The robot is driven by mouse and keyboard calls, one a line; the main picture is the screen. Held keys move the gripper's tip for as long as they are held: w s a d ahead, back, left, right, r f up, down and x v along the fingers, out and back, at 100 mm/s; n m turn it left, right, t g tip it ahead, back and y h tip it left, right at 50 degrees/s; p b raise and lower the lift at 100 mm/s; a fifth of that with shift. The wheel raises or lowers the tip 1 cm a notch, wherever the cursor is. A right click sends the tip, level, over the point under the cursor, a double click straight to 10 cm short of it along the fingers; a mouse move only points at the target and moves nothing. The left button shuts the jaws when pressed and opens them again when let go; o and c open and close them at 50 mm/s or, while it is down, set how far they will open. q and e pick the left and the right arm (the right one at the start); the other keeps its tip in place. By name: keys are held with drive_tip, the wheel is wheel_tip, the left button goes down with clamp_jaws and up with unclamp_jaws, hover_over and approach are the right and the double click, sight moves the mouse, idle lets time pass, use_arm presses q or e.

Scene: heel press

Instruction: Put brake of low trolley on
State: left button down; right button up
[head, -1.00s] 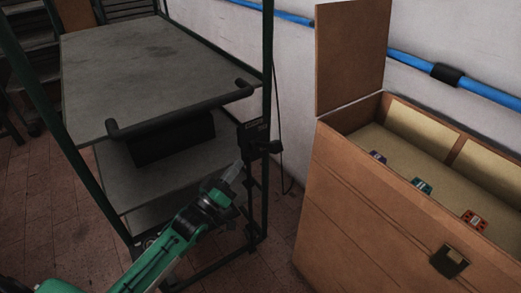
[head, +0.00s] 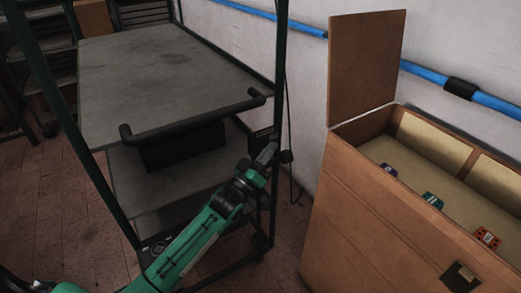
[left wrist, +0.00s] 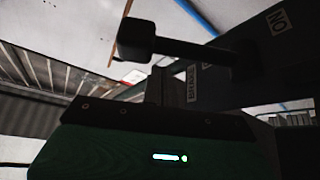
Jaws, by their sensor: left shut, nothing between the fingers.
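The trolley (head: 160,70) has a dark green frame, grey shelves and a black push handle. A black brake box (head: 262,137) is on its right front post, with a short lever (head: 287,156) sticking out to the right. In the left wrist view the black lever (left wrist: 150,40) crosses above my gripper, with the dark box (left wrist: 270,60) behind it and an "ON" label at its upper right. My left gripper (head: 268,153) is shut and empty, just in front of the box and close to the lever. Contact cannot be told. My right gripper is out of view.
An open brown wooden chest (head: 375,220) stands right of the trolley, its lid (head: 366,68) raised, with small coloured items inside. A blue pipe (head: 420,72) runs along the white wall. A narrow strip of floor lies between trolley and chest.

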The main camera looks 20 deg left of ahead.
use_arm(q)
drive_tip(key=shift+s+d+f, duration=0.15)
drive_tip(key=shift+d+f, duration=0.2)
drive_tip(key=shift+f, duration=0.25)
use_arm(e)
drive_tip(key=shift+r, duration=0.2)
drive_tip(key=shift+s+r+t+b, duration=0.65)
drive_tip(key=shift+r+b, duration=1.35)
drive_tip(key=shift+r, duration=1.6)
use_arm(q)
wheel_tip(320, 180, down, 9)
drive_tip(key=m+g+h+b, duration=0.5)
drive_tip(key=m+g+h, duration=0.3)
drive_tip(key=m, duration=1.2)
drive_tip(key=shift+s+d+h, duration=0.25)
drive_tip(key=shift+d+h, duration=0.1)
drive_tip(key=shift+h, duration=0.85)
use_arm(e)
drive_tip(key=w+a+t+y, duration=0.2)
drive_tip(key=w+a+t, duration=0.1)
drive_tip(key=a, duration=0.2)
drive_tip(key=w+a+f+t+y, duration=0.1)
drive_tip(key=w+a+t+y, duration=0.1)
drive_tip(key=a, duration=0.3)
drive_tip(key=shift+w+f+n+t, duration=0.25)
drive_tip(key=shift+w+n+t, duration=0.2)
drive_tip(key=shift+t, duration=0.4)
